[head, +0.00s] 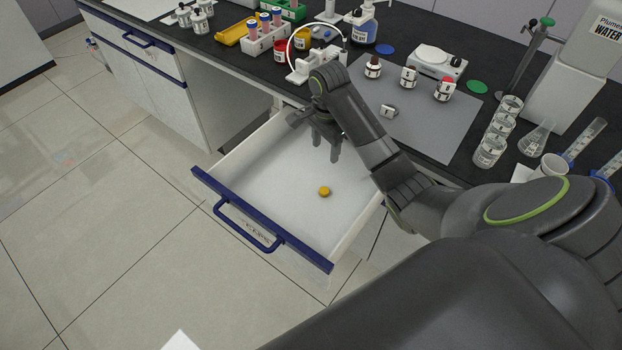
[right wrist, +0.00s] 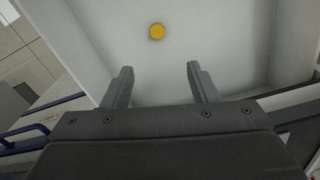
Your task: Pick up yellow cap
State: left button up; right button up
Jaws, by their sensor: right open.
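The yellow cap (head: 324,191) lies on the floor of the open white drawer (head: 262,188), toward its right side. It also shows in the right wrist view (right wrist: 157,31), beyond my fingertips and roughly midway between them. My right gripper (head: 326,152) points down over the back part of the drawer, apart from the cap. Its two fingers (right wrist: 160,80) are spread with nothing between them. My left gripper is not in either view.
The drawer's blue front edge and handle (head: 247,228) face the room. The black bench (head: 260,62) behind carries a grey mat (head: 420,118) with small bottles, a tube rack (head: 267,40) and glass beakers (head: 490,150). The rest of the drawer floor looks empty.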

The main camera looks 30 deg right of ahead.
jog(key=b, duration=0.6)
send_over(324, 190)
notch_tip(324, 190, down, 6)
notch_tip(324, 190, down, 5)
jog(key=b, duration=0.2)
jog(key=shift+w+d+f+b, duration=0.1)
jog(key=shift+f+b, duration=0.05)
jog(key=shift+b, duration=0.15)
notch_tip(324, 190, down, 6)
jog(key=shift+r+b, duration=0.25)
jog(key=shift+b, duration=0.25)
jog(key=shift+f, duration=0.2)
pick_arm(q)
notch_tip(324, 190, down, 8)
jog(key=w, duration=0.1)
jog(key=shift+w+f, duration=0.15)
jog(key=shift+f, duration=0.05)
pick_arm(e)
jog(key=shift+c, duration=0.3)
jog(key=c, duration=0.7)
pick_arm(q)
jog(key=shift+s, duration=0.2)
pick_arm(e)
jog(key=shift+c, duration=1.3)
